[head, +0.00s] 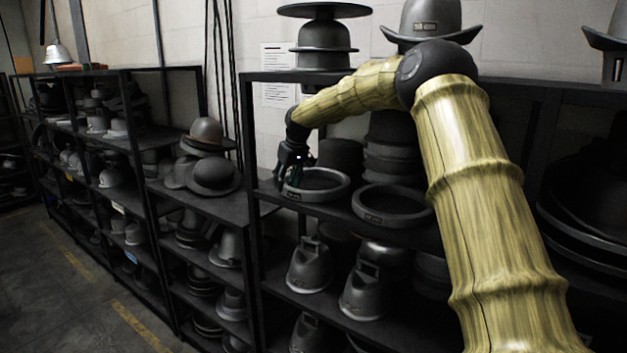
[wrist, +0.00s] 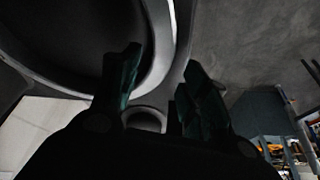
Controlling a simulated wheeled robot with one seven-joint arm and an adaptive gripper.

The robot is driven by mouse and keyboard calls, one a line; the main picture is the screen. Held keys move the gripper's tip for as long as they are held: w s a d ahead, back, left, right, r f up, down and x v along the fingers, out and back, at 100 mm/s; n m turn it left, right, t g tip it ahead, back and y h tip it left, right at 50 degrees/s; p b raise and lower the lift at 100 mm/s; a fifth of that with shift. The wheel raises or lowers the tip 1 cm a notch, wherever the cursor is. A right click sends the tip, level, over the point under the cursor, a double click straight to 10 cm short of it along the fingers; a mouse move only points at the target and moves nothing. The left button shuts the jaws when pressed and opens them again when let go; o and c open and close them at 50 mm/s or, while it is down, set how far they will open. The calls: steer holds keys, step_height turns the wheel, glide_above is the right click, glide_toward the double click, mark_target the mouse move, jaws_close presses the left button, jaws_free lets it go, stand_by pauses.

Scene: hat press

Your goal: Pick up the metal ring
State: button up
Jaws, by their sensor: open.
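A metal ring (head: 325,192) with a light rim lies on the upper shelf of the near rack, with a small label on its front. A darker, similar ring (head: 400,219) lies to its right. My gripper (head: 287,181) is at the left side of the lighter ring, pointing down. In the wrist view my gripper (wrist: 162,56) has its two fingers apart. The ring's curved rim (wrist: 162,35) shows between them, with one finger over the ring's inner side and the other outside. Whether either finger touches the rim cannot be told.
Dark stacked hat forms (head: 390,160) stand behind the rings. Hats (head: 213,177) sit on the rack to the left. A hat (head: 428,22) stands on the top board (head: 268,77). Open floor (head: 60,290) lies at the left.

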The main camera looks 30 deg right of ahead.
steer(key=shift+d+f+p, duration=0.25)
steer(key=shift+f+p, duration=0.25)
steer(key=shift+f, duration=0.2)
steer(key=shift+w+a+f, duration=0.2)
steer(key=shift+w+f, duration=0.1)
steer(key=shift+s+d, duration=0.1)
steer(key=shift+s, duration=0.05)
steer(key=c, duration=0.8)
steer(key=shift+r, duration=0.1)
jaws_close()
